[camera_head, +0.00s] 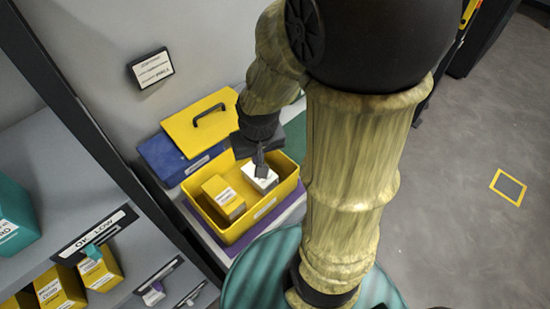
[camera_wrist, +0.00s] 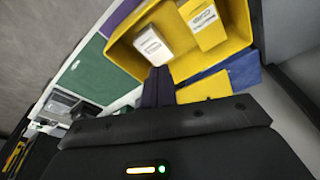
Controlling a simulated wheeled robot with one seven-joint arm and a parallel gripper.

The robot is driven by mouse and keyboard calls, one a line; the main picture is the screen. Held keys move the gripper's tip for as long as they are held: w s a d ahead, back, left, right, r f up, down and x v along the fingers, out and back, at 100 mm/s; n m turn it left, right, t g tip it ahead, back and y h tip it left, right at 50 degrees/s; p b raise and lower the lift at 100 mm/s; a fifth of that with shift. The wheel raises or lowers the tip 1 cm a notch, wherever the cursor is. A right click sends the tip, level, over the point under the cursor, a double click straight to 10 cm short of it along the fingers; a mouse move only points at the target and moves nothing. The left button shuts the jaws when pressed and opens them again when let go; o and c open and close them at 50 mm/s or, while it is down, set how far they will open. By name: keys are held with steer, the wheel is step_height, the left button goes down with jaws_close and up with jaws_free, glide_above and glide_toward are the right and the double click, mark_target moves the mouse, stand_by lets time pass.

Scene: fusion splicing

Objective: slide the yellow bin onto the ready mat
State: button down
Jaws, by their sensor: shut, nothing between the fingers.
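The yellow bin (camera_head: 229,233) is an open tray, also in the wrist view (camera_wrist: 207,71). It holds a yellow carton (camera_head: 225,198) and a white carton (camera_head: 260,178). A purple mat (camera_head: 290,214) shows under and beside its front right side; a green mat (camera_wrist: 84,83) lies beside it. No readable label tells me which mat is the ready mat. My gripper (camera_head: 261,169) is shut and empty, fingers pointing down at the bin's back side near the white carton. In the wrist view the fingers (camera_wrist: 157,86) overlap the bin's edge; I cannot tell whether they touch it.
A yellow lid (camera_head: 205,122) with a black handle lies on a labelled blue surface (camera_head: 160,157) behind the bin. Shelves (camera_head: 150,240) with small cartons stand at left. A wall sign (camera_head: 151,68) hangs behind. Open floor with a yellow-framed square (camera_head: 508,187) lies right.

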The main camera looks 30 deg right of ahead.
steer(key=w+d+f+m+g+p, duration=0.25)
steer(key=w+d+f+m, duration=0.2)
steer(key=w+m, duration=0.25)
steer(key=m+p, duration=0.3)
steer(key=m, duration=0.3)
glide_above(275, 159)
steer(key=s+a, duration=0.1)
steer(key=s, duration=0.1)
step_height(275, 159, down, 5)
steer(key=shift+w, duration=0.15)
steer(key=shift+f, duration=0.1)
step_height(275, 159, down, 10)
steer(key=p, duration=0.2)
steer(key=shift+r+p, duration=0.2)
steer(key=shift+p, duration=0.1)
